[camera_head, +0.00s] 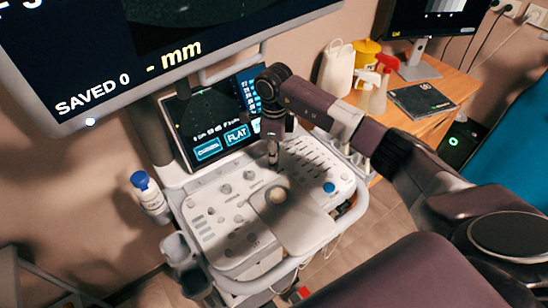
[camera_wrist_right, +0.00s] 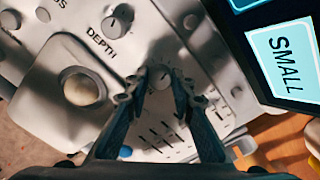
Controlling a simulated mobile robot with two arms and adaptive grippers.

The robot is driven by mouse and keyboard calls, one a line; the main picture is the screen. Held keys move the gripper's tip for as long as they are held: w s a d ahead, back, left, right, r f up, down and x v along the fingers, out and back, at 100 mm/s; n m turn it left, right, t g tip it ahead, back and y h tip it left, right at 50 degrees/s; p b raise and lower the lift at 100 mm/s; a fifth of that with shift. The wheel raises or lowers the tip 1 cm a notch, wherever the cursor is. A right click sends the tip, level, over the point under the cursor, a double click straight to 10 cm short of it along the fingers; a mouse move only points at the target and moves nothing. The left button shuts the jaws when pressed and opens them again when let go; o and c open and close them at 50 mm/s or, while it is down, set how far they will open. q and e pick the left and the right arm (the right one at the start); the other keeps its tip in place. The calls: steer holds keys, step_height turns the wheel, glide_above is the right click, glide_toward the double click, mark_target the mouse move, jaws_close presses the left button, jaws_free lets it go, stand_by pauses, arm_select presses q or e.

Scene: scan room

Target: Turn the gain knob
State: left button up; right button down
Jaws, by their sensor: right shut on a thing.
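The ultrasound console panel (camera_head: 225,215) carries several knobs and a trackball (camera_head: 277,195). My right gripper (camera_head: 273,160) reaches down onto the panel's upper part, below the small touch screen. In the right wrist view its two dark fingers (camera_wrist_right: 158,88) stand on either side of a small grey round knob (camera_wrist_right: 160,77), closed on it. This is the gain knob as far as I can tell; its label is not readable. The fingers hide it in the head view. A separate knob (camera_wrist_right: 118,18) beside it is labelled DEPTH. My left gripper is not in view.
A touch screen (camera_head: 208,118) stands behind the panel, under a large monitor (camera_head: 150,50). A blue-capped bottle (camera_head: 150,195) hangs at the left. Spray bottles (camera_head: 375,90) and a white container (camera_head: 337,68) stand on a wooden table (camera_head: 455,85) at the right.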

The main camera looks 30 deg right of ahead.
steer(key=m, duration=0.2)
steer(key=shift+m+b, duration=0.3)
steer(key=shift+b, duration=0.05)
steer(key=shift+m+b, duration=0.3)
steer(key=shift+m, duration=1.1)
steer(key=shift+r, duration=0.1)
steer(key=c, duration=1.7)
jaws_free()
steer(key=shift+o, duration=0.2)
step_height(320, 180, up, 12)
